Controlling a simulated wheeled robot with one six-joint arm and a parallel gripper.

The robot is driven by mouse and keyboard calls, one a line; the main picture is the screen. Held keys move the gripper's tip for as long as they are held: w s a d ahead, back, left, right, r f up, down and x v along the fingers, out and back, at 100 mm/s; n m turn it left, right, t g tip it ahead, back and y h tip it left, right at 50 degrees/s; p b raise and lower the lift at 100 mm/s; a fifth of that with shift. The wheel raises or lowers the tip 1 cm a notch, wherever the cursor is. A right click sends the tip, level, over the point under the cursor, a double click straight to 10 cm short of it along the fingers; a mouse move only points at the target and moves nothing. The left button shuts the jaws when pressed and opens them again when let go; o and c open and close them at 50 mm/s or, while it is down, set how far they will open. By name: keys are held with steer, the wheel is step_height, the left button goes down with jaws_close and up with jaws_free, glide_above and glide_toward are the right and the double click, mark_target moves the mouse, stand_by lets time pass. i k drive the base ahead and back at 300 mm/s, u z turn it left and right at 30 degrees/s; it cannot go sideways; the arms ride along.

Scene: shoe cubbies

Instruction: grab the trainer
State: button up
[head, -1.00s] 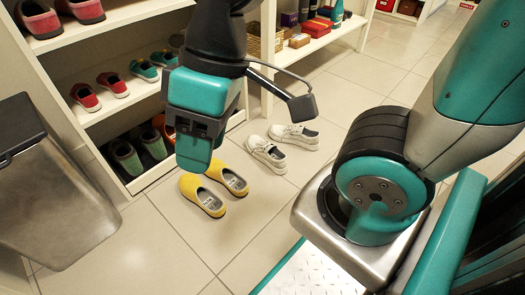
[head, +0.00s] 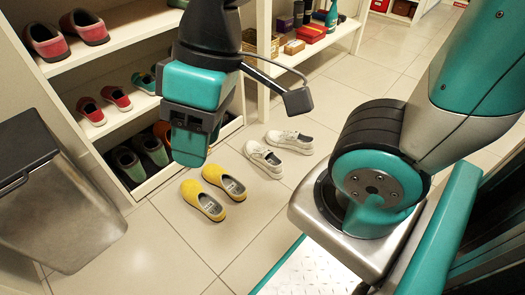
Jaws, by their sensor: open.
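A pair of pale grey-white trainers stands on the tiled floor, one nearer trainer (head: 262,158) and one farther trainer (head: 290,141), side by side near the shelf's end. My gripper (head: 189,150) hangs in the air to their left in the head view, pointing down, open, with nothing seen in it. From this angle its fingers overlap and hide part of the bottom shelf. The gripper is apart from the trainers.
Yellow slip-on shoes (head: 203,200) lie on the floor below my gripper in the picture. A shoe cubby (head: 120,118) with red, teal and green shoes stands at left. A grey bin (head: 62,215) stands at far left. Open floor (head: 350,95) lies beyond the trainers.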

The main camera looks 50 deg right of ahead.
mark_target(266, 160)
steer(key=k, duration=0.65)
steer(key=z, duration=0.6)
steer(key=i, duration=0.55)
steer(key=z, duration=0.5)
steer(key=i, duration=0.9)
steer(key=u, duration=0.4)
